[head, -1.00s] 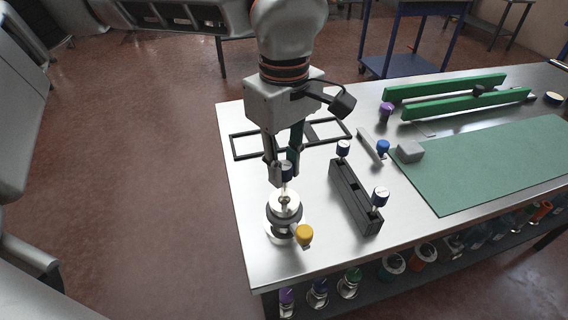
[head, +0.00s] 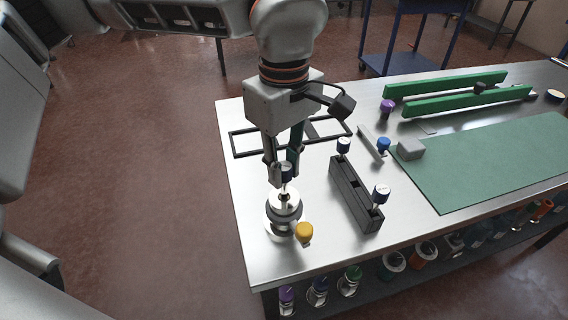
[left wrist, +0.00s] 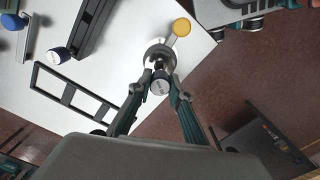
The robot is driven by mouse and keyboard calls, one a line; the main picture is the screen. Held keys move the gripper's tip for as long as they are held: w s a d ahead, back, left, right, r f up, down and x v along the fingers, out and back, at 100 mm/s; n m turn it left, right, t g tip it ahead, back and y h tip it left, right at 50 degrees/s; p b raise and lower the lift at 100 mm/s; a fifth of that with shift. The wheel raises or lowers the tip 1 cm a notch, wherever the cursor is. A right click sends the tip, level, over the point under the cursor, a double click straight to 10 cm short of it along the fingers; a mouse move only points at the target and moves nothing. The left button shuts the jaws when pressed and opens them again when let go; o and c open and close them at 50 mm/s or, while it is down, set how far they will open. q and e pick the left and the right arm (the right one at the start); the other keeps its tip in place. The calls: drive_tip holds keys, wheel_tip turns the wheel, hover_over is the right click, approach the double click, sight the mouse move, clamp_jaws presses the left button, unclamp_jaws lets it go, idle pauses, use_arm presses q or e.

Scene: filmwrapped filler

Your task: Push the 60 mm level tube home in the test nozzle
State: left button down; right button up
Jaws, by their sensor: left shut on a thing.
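My left gripper (head: 284,168) points down over the front left part of the table and is shut on the level tube (head: 287,172), gripping it by its dark blue head with a pale top. In the left wrist view the tube's labelled top (left wrist: 159,88) sits between the two fingertips (left wrist: 160,80). Directly below stands the test nozzle (head: 284,212), a silvery round fitting with a dark collar. The tube's lower end meets the nozzle's top; how deep it sits is hidden. My right gripper does not show.
A yellow-capped piece (head: 304,232) is beside the nozzle. Black frames (head: 262,150) lie behind. A green mat (head: 480,165) and green rails (head: 445,88) lie farther right.

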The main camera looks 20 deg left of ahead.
sight(284, 197)
use_arm(q)
drive_tip(key=shift+f+b, duration=1.15)
drive_tip(key=shift+f, duration=1.1)
idle(0.4)
drive_tip(key=c, duration=1.8)
unclamp_jaws()
drive_tip(key=shift+o, duration=0.2)
drive_tip(key=shift+r, duration=0.1)
